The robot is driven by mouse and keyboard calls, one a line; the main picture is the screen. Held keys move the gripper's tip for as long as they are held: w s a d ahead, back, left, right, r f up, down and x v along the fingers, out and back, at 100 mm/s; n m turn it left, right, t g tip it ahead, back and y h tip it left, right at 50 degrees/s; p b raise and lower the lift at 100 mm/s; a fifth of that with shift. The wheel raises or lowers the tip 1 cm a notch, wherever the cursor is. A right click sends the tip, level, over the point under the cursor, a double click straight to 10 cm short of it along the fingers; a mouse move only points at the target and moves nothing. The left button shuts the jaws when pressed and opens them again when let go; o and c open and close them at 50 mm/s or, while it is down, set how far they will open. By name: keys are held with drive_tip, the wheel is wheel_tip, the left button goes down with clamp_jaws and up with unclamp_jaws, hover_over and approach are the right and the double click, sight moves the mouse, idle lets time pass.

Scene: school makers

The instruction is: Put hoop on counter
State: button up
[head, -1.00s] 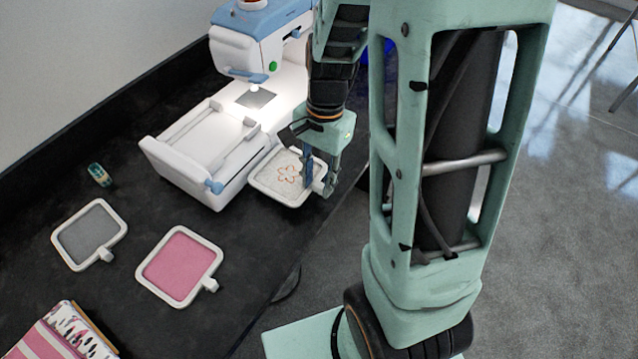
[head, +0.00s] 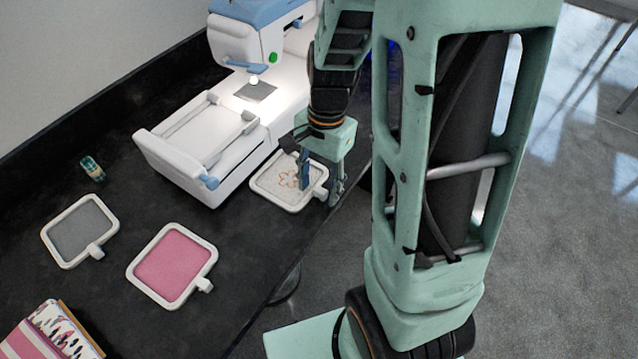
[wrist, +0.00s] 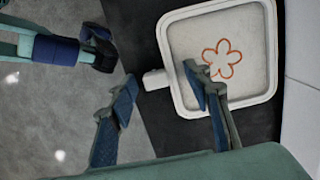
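The hoop (head: 262,193) is a white rounded-square frame around pale cloth with an orange flower outline. It appears to lie flat on the black counter (head: 225,240), close to its edge, with its small clamp tab toward the edge. In the wrist view the hoop (wrist: 222,110) is at upper right. My gripper (head: 320,186) is at the tab side of the hoop. Its fingers are spread apart, one over the frame and one beyond the edge side, with the tab (wrist: 155,80) showing between them. I see no finger closed on it.
A white and blue embroidery machine (head: 190,150) stands directly behind the hoop. A pink hoop (head: 172,265), a grey hoop (head: 80,230), a small spool (head: 92,168) and folded fabrics (head: 50,335) lie to the left. Counter between them is clear; the floor (head: 560,230) is at right.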

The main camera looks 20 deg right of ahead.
drive_tip(key=shift+r, duration=0.1)
wheel_tip(320, 180, up, 12)
drive_tip(key=d+p, duration=0.1)
drive_tip(key=p, duration=0.1)
drive_tip(key=shift+w, duration=0.45)
